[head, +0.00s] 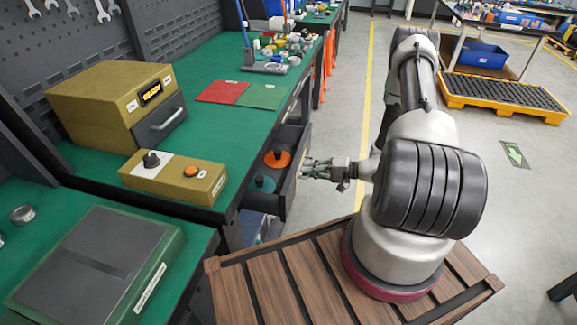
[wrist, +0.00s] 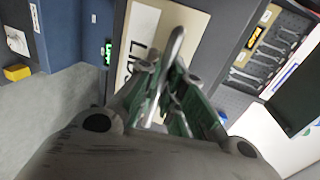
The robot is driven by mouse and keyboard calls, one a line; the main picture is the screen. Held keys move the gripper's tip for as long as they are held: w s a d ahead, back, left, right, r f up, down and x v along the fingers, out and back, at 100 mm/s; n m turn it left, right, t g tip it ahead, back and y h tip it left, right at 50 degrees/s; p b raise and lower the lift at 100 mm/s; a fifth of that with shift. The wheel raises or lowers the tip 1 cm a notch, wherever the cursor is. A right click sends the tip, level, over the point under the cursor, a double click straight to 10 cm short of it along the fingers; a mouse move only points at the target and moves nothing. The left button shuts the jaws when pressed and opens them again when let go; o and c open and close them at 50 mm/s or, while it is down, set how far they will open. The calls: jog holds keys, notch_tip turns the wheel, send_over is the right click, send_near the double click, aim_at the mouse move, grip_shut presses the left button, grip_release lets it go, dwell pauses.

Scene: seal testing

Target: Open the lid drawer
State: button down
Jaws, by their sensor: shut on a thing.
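The lid drawer (head: 291,186) under the green workbench stands pulled out. An orange lid (head: 277,159) and a teal lid (head: 263,184) lie inside it. My gripper (head: 307,168) is at the outer face of the drawer front. In the wrist view the drawer front carries a pale label (wrist: 143,42) with partly hidden letters, and a metal bar handle (wrist: 177,44) stands out from it. My gripper (wrist: 172,82) is shut on this handle there. The fingers hide the handle's lower part.
On the workbench (head: 218,150) are a tan box with a display (head: 108,100), a tan control box with an orange button (head: 175,176), and red and green mats (head: 222,92). A yellow pallet (head: 500,98) stands at the back right. The grey floor (head: 335,110) beyond the drawer is clear.

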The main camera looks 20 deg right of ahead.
jog(key=f+v, duration=0.2)
jog(key=v, duration=0.7)
jog(key=f+v, duration=0.1)
jog(key=v, duration=0.8)
jog(key=shift+s+d+f, duration=0.25)
jog(key=shift+d+f, duration=0.1)
jog(key=shift+d, duration=0.1)
jog(key=c, duration=1.5)
grip_release()
jog(key=v, duration=1.2)
